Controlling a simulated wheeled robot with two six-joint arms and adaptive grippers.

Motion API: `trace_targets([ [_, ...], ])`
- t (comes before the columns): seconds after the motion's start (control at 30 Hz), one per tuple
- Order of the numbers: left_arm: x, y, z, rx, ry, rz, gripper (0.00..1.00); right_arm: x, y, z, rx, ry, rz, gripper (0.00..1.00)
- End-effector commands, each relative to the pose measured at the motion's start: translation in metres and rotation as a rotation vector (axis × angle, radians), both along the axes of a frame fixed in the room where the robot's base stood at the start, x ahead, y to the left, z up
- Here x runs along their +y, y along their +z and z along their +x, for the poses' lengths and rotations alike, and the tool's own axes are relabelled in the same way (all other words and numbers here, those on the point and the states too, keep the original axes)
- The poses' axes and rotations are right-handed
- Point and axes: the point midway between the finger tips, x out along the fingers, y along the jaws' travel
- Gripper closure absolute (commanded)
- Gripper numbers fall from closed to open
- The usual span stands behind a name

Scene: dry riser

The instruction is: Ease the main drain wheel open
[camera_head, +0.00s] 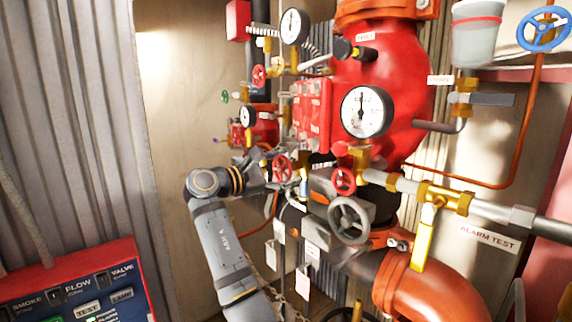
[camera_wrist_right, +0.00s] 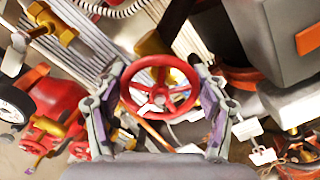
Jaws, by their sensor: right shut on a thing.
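A red spoked handwheel (camera_wrist_right: 160,90) sits between the two fingers of my right gripper (camera_wrist_right: 160,105) in the wrist view, one finger on each side of its rim. In the head view it appears to be the red wheel (camera_head: 282,168) at the end of my right arm, where the fingers are partly hidden. My right gripper is shut on this wheel. A second red wheel (camera_head: 343,181) and a larger grey handwheel (camera_head: 350,221) stand to its right. I cannot read which one is labelled main drain. My left gripper is not in view.
A big red valve body (camera_head: 385,75) with gauges fills the centre. A brass valve with a yellow lever (camera_head: 424,240) stands at right, above an orange elbow pipe (camera_head: 435,290). Tags (camera_head: 303,282) hang below the wheels. A red control panel (camera_head: 75,285) is at lower left.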

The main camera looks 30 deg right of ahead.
Motion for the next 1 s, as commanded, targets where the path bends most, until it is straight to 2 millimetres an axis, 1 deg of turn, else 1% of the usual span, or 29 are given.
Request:
trace_targets([
  [0.1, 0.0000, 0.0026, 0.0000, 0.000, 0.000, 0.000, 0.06, 0.0006, -0.0018, 0.0006, 0.060, 0.000, -0.001, 0.61],
  [0.3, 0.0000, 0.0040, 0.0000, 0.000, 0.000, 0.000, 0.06, 0.0007, -0.0028, 0.0008, 0.122, 0.000, -0.006, 0.61],
  [0.87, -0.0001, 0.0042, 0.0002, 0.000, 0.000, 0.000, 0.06, 0.0008, -0.0046, 0.0010, 0.150, 0.000, -0.005, 0.61],
  [0.9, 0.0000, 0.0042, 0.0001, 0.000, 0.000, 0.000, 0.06, 0.0007, -0.0047, 0.0011, 0.150, 0.000, -0.005, 0.24],
  [1.0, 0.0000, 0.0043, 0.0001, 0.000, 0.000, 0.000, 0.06, 0.0006, -0.0039, 0.0010, 0.148, 0.000, -0.007, 0.11],
])
